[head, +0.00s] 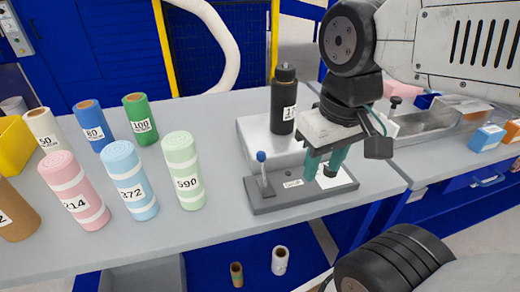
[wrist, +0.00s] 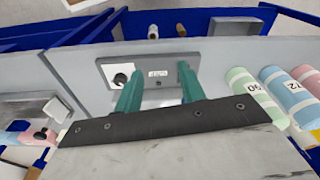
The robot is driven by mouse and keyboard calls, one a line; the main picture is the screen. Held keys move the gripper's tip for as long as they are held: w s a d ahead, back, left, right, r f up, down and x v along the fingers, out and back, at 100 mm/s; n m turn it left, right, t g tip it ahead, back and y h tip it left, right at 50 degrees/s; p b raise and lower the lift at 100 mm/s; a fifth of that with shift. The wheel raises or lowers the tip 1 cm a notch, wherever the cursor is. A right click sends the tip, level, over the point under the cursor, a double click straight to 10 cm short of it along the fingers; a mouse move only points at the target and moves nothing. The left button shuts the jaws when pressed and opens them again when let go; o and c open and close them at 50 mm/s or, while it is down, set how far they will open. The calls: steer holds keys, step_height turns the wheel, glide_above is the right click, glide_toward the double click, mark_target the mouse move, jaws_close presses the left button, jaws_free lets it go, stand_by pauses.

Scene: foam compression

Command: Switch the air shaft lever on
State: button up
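The air shaft lever (head: 262,170) stands upright with a blue ball knob at the left end of a grey base plate (head: 270,205). A small label (head: 293,183) lies at the plate's middle. My gripper (head: 322,168), with teal fingers pointing down, is over the plate's right part, right of the lever and apart from it. In the wrist view my gripper (wrist: 160,72) is open and empty, its fingers on either side of the label (wrist: 158,73). A black knob (wrist: 120,79) shows beside the left finger. The lever is not clear there, likely behind the right finger.
A black bottle (head: 284,105) stands on a silver block (head: 258,140) behind the plate. Several labelled foam rolls stand to the left, the nearest being a green one (head: 183,172). A clear tray (head: 430,122) lies at the right. The table front before the plate is clear.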

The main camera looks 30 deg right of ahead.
steer(key=shift+w+f, duration=0.2)
steer(key=shift+f, duration=0.05)
steer(key=c, duration=0.5)
steer(key=w+g, duration=0.1)
steer(key=w, duration=0.5)
steer(key=w+a+g, duration=0.1)
steer(key=w, duration=0.6)
steer(key=w+a+r, duration=0.1)
steer(key=w, duration=0.6)
steer(key=shift+w+g+y, duration=0.1)
steer(key=shift+g+y, duration=0.3)
jaws_close()
steer(key=shift+w+a+r, duration=0.1)
steer(key=shift+w+r, duration=0.05)
steer(key=shift+r, duration=0.15)
